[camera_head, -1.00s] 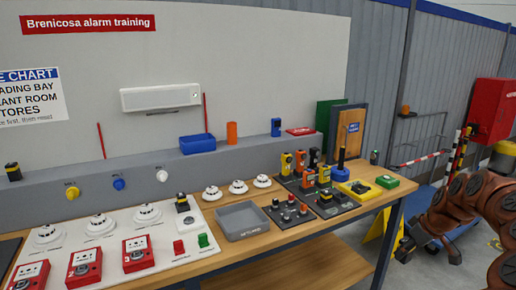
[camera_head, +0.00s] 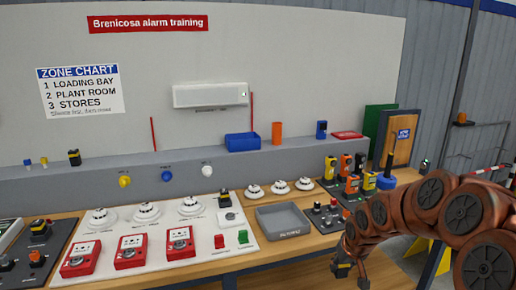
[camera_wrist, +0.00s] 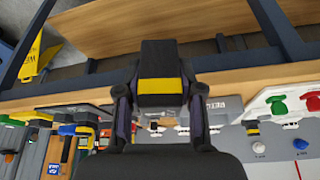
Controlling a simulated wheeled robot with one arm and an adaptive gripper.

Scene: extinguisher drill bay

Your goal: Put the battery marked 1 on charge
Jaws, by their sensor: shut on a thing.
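My gripper (camera_head: 343,266) is in front of the bench, near its front edge, in the head view. In the wrist view my gripper (camera_wrist: 160,102) is shut on a black block with a yellow band (camera_wrist: 160,90), apparently a battery. No number can be read on it. Similar black and yellow blocks stand on the ledge (camera_head: 74,158), on the white panel (camera_head: 224,196) and on a dark unit at the far left (camera_head: 39,229). Their marks are too small to read. I cannot tell which unit is the charger.
A grey tray (camera_head: 285,220) lies on the bench beside the white alarm panel (camera_head: 150,250). A dark board with knobs (camera_head: 328,215) and orange and yellow handsets (camera_head: 352,186) stand right of it. My arm hides the bench's right end.

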